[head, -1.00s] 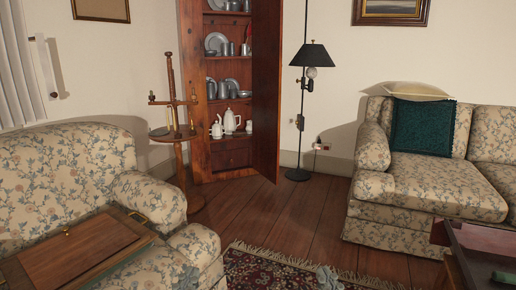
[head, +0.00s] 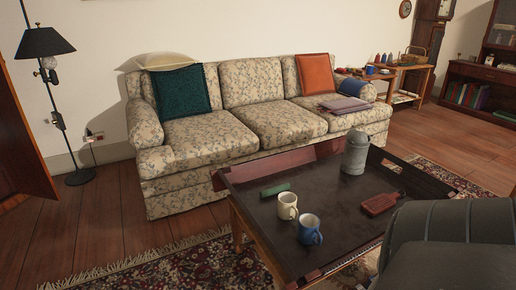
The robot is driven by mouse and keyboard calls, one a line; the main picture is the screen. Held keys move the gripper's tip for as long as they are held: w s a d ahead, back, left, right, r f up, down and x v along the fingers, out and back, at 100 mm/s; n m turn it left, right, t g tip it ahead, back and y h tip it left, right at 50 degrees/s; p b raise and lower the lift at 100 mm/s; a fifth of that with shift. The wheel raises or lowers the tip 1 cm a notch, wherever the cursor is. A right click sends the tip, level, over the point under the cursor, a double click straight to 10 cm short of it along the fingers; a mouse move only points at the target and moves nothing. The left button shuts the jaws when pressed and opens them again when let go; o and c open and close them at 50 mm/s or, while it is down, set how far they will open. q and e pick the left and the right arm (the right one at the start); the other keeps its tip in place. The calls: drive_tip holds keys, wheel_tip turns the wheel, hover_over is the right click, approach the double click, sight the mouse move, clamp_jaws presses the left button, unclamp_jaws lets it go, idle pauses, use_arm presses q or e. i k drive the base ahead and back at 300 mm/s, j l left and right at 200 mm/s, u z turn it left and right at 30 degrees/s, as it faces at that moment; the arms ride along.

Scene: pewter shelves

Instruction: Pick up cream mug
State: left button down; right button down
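The cream mug (head: 286,207) stands upright on the dark top of a low coffee table (head: 345,214), towards its left side. Its handle faces right. A blue mug (head: 308,232) stands just in front of it and slightly to its right, with a small gap or near contact that I cannot tell. Neither of my grippers shows in the head view.
On the table are a green item (head: 275,190), a grey metal jug (head: 355,152) and a red paddle-like object (head: 380,203). A floral sofa (head: 212,137) stands behind. A dark chair (head: 450,240) blocks the near right. Wooden floor (head: 95,220) is clear at left.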

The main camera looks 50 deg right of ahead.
sight(286, 206)
drive_tip(key=z, duration=1.8)
drive_tip(key=i+j+z, duration=0.1)
drive_tip(key=j+z, duration=0.45)
